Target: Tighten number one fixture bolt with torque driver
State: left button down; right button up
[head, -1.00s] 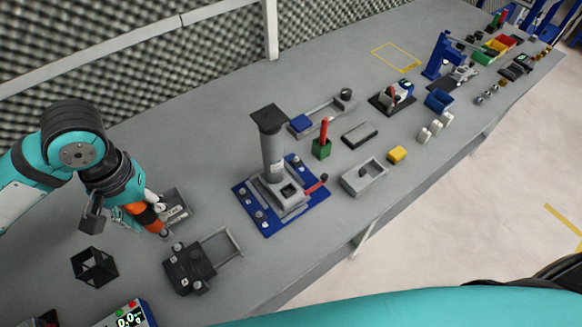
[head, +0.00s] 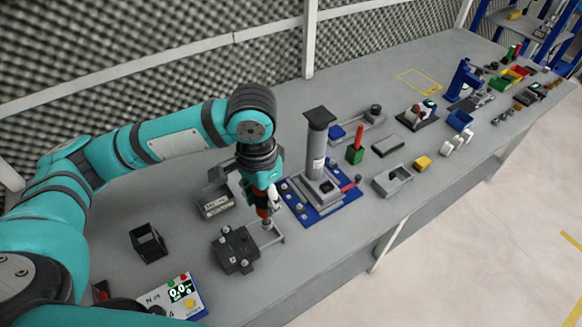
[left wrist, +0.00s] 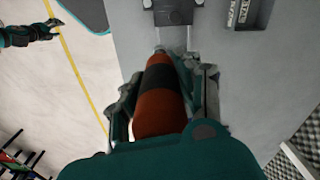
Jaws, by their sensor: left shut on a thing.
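My left gripper (head: 264,199) is shut on the torque driver (head: 263,211), an orange-red handle with a black band. The driver points down in the head view, just left of the blue fixture plate and above the dark block's wire frame. In the left wrist view the driver (left wrist: 158,105) lies between the fingers of the left gripper (left wrist: 165,95). The blue fixture plate (head: 308,219) carries a grey column and several bolts along its edges. I cannot read which bolt is number one. A teal arm end, apparently my right gripper (left wrist: 30,35), shows small in the left wrist view.
A dark block (head: 235,250) with a wire frame stands in front of the driver. A labelled grey box (head: 214,202) is left of it, near an open black holder (head: 148,243). The display (head: 181,293) reads 0.0. A red-handled green block (head: 355,153) stands beyond the plate.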

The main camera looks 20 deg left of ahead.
jog(key=w+d+r+p, duration=0.2)
jog(key=w+d, duration=0.1)
jog(key=w, duration=0.5)
pick_arm(q)
jog(key=shift+w+d+f+m+p, duration=0.75)
jog(key=shift+w+m, duration=2.6)
jog(key=shift+m, duration=4.95)
jog(key=shift+w+d+f+m+p, duration=0.15)
jog(key=shift+w+d+m+p, duration=1.15)
jog(key=shift+w+m, duration=4.55)
jog(key=s+f+m+b, duration=0.2)
jog(key=s+f+m, duration=0.3)
jog(key=f, duration=0.1)
jog(key=shift+a, duration=0.2)
pick_arm(e)
jog(key=shift+s+a+r, duration=0.4)
jog(key=shift+s+r, duration=0.25)
jog(key=shift+s, duration=0.1)
jog(key=shift+s+a+r, duration=0.35)
jog(key=shift+s+r, duration=0.3)
jog(key=shift+s, duration=0.1)
